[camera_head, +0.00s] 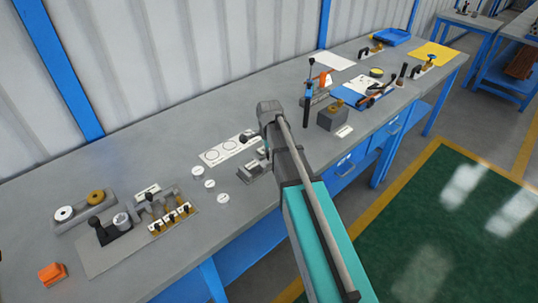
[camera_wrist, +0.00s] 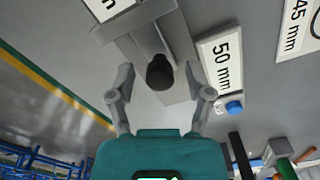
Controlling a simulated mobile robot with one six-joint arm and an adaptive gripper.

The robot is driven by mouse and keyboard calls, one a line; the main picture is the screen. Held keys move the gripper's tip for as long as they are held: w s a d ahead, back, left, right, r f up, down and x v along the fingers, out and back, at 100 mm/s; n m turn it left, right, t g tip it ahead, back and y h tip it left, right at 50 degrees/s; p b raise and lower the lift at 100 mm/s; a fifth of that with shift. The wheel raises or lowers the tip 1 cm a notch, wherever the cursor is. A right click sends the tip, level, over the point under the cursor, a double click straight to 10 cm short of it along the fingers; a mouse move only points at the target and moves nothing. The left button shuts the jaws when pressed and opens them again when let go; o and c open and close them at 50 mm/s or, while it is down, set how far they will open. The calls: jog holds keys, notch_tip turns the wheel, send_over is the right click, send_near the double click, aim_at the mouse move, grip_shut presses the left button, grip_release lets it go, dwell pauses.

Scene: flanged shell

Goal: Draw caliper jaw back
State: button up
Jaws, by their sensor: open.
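In the wrist view, a grey metal caliper (camera_wrist: 143,38) has a bar and crosspiece on a pale base, with a short black knob (camera_wrist: 160,73) standing up from it. My gripper (camera_wrist: 159,82) is open, with one finger on each side of the knob and a gap on both sides. Whether the fingertips are level with the knob is hard to tell. In the head view, the caliper (camera_head: 254,171) sits on the bench just left of my arm, partly hidden by it. My fingers are mostly hidden there.
A 50 mm label (camera_wrist: 227,62) lies beside the caliper. White discs (camera_head: 209,184) and a card with circles (camera_head: 230,148) lie to its left on the bench (camera_head: 120,180). A grey block (camera_head: 333,117) and tools stand right of my arm. The bench's front edge runs under my arm.

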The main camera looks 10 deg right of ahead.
grip_shut()
jog(key=shift+w+d, duration=0.35)
jog(key=shift+d, duration=0.3)
grip_release()
jog(key=shift+s+a, duration=0.1)
jog(key=shift+a, duration=0.05)
